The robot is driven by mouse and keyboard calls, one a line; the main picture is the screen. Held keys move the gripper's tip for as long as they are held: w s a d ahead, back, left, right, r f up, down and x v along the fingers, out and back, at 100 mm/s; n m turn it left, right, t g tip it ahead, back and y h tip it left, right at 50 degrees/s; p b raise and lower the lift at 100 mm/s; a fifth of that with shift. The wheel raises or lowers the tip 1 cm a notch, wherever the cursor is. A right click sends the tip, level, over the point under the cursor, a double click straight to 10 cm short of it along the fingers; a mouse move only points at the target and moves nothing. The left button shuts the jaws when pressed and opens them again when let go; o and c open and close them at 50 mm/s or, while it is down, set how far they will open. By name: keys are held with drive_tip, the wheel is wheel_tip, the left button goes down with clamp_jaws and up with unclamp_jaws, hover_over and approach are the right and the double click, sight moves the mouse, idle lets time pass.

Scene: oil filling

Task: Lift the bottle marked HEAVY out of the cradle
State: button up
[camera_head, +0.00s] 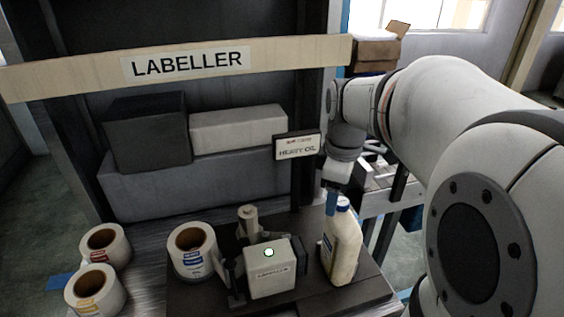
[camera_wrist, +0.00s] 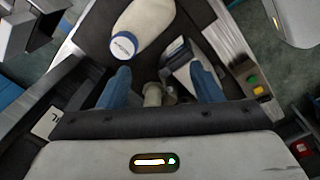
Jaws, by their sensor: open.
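A cream bottle (camera_head: 343,250) with a blue-and-white cap stands upright at the right end of the dark platform (camera_head: 355,298), beside the labeller unit. I cannot read a HEAVY mark on it, and a separate cradle is not clear. The bottle (camera_wrist: 147,24) also shows at the top of the wrist view, its cap towards my gripper. My gripper (camera_wrist: 160,85) is open, with nothing between its blue fingers; the bottle lies beyond the left finger. In the head view my gripper (camera_head: 332,203) points down close to the cap; contact is unclear.
The labeller unit (camera_head: 270,277) stands left of the bottle, with a HEAVY OIL display (camera_head: 298,146) behind. Label rolls (camera_head: 193,250) sit further left. Grey blocks (camera_head: 190,185) fill the back, under the LABELLER beam (camera_head: 290,53). A cardboard box (camera_head: 375,52) stands behind.

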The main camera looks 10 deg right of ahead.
sight(343, 201)
drive_tip(key=w+d+r+n, duration=0.1)
drive_tip(key=w+d+n, duration=0.1)
drive_tip(key=d+n, duration=0.1)
drive_tip(key=w+d+r+n+p, duration=0.1)
drive_tip(key=shift+w+d+r+g, duration=0.15)
drive_tip(key=shift+d+r+g, duration=0.15)
drive_tip(key=shift+r+g, duration=0.1)
drive_tip(key=shift+f+n, duration=0.3)
drive_tip(key=shift+n, duration=0.1)
drive_tip(key=f, duration=0.5)
drive_tip(key=f+p, duration=0.1)
drive_tip(key=f, duration=0.1)
drive_tip(key=shift+w+a+f, duration=0.15)
drive_tip(key=shift+w+a, duration=0.05)
drive_tip(key=shift+w, duration=0.05)
clamp_jaws()
